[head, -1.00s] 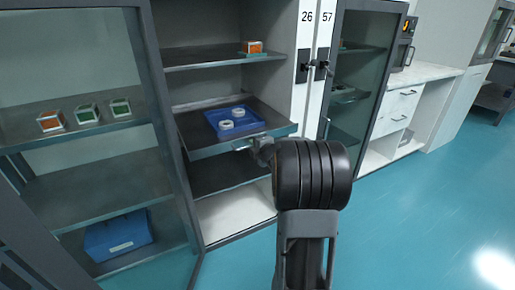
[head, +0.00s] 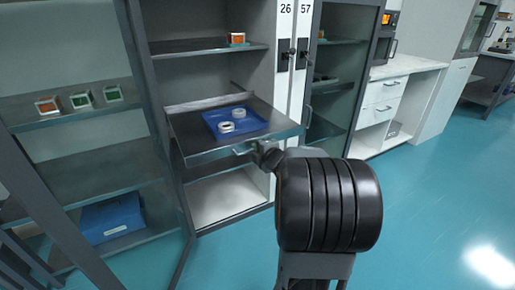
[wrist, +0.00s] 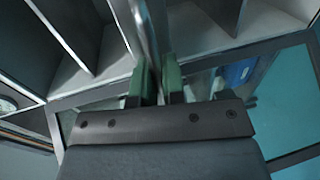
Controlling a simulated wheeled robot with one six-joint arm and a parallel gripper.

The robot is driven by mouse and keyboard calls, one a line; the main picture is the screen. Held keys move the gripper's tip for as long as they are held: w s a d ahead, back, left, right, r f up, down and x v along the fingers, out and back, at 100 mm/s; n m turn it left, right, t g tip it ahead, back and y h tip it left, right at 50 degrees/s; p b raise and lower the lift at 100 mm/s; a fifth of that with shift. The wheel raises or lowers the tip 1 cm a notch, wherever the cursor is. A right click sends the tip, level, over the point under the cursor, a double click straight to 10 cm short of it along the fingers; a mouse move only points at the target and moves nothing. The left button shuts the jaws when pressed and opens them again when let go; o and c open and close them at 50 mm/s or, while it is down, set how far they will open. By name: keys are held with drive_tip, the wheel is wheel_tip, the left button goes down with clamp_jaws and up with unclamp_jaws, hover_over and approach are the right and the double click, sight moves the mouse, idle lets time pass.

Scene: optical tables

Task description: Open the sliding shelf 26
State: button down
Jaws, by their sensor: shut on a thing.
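The sliding shelf (head: 196,153) of cabinet 26 sticks out of the cabinet's front, with a blue tray (head: 262,125) holding two white rings (head: 227,127) on it. A small metal handle (head: 241,151) is on its front edge. My gripper (head: 256,150) is at that front edge, mostly hidden behind my dark wrist in the head view. In the wrist view, the green fingertips of my gripper (wrist: 158,82) are closed around a metal bar, the handle (wrist: 146,32).
The open glass door (head: 70,160) stands at the left. The door labels 26 and 57 (head: 296,10) are right of the shelf. A counter with drawers (head: 395,90) is farther right. The teal floor (head: 430,190) in front is clear.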

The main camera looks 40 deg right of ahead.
drive_tip(key=shift+a, duration=0.1)
drive_tip(key=c, duration=1.4)
unclamp_jaws()
drive_tip(key=shift+o, duration=0.9)
drive_tip(key=shift+s, duration=0.15)
drive_tip(key=p+v, duration=0.3)
drive_tip(key=v, duration=1)
drive_tip(key=shift+s, duration=0.3)
